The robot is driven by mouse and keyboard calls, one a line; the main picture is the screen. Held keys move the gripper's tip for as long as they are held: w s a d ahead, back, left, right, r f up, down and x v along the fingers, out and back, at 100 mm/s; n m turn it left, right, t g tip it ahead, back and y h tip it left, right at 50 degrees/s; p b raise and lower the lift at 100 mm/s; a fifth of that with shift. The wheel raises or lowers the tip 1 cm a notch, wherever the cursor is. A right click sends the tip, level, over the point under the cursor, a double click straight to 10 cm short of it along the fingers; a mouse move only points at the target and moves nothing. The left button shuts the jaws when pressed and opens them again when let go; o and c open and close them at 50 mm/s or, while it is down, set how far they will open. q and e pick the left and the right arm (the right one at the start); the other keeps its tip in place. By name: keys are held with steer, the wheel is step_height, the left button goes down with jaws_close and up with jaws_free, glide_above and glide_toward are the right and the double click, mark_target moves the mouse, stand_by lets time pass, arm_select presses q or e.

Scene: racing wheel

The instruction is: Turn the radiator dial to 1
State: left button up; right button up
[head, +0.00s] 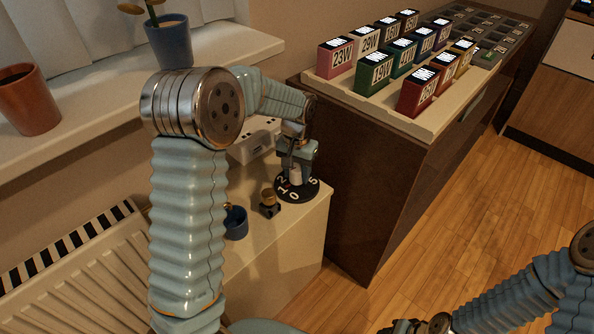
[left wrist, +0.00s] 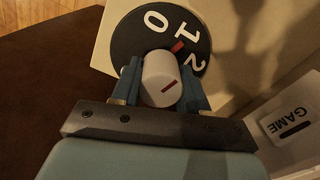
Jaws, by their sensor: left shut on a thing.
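The radiator dial is a black disc (head: 306,189) with white numbers on the white ledge. In the left wrist view the disc (left wrist: 143,42) shows 0, 1 and 2. My left gripper (head: 295,170) is shut on the dial's white knob (left wrist: 160,73), one finger on each side. The gripper also shows in the left wrist view (left wrist: 164,88). A red line marks the knob's end, and another red mark lies right by the 1. My right arm's end (head: 425,325) is cut off at the bottom edge; its fingers are unclear.
A small orange-topped object (head: 268,202) and a blue cup (head: 236,222) stand near the dial. A white box marked GAME (left wrist: 287,120) is close to the gripper. A brown cabinet (head: 365,180) stands right of the ledge. The wooden floor is clear.

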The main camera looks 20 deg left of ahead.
mark_target(297, 167)
arm_select(q)
steer(key=o, duration=1.1)
steer(key=shift+c, duration=0.2)
step_height(297, 167, up, 14)
steer(key=shift+p, duration=0.3)
steer(key=shift+f, duration=0.15)
